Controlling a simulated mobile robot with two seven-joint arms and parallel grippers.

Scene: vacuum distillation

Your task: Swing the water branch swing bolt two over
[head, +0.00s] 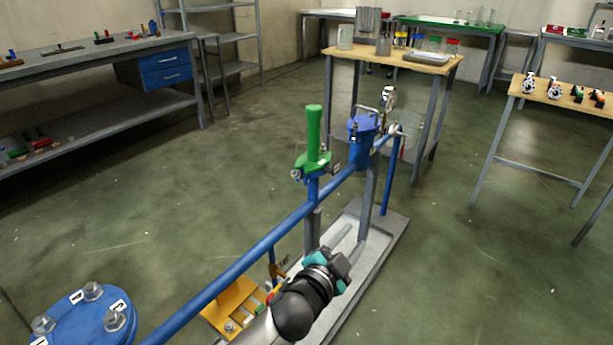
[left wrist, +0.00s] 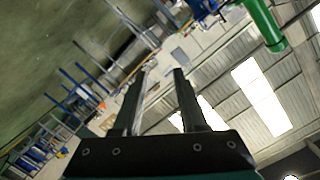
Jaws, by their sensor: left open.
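The water branch is a blue pipe (head: 265,243) running from lower left to upper right. A blue fitting (head: 362,128) with a flared top and a metal bail-like part stands near its far end; single swing bolts are too small to tell apart. A green-handled valve (head: 314,140) stands upright on the pipe, left of the fitting; its green handle also shows in the left wrist view (left wrist: 264,25). My left gripper (head: 354,238) is below and to the right of the valve, apart from the fitting. Its fingers (left wrist: 160,90) are open with nothing between them. My right gripper is not in view.
A blue bolted flange (head: 85,325) is at lower left. A yellow bracket (head: 235,300) sits under the pipe, by my arm. A grey base tray (head: 385,240) lies below the branch. A wooden table (head: 395,58) with jars stands behind.

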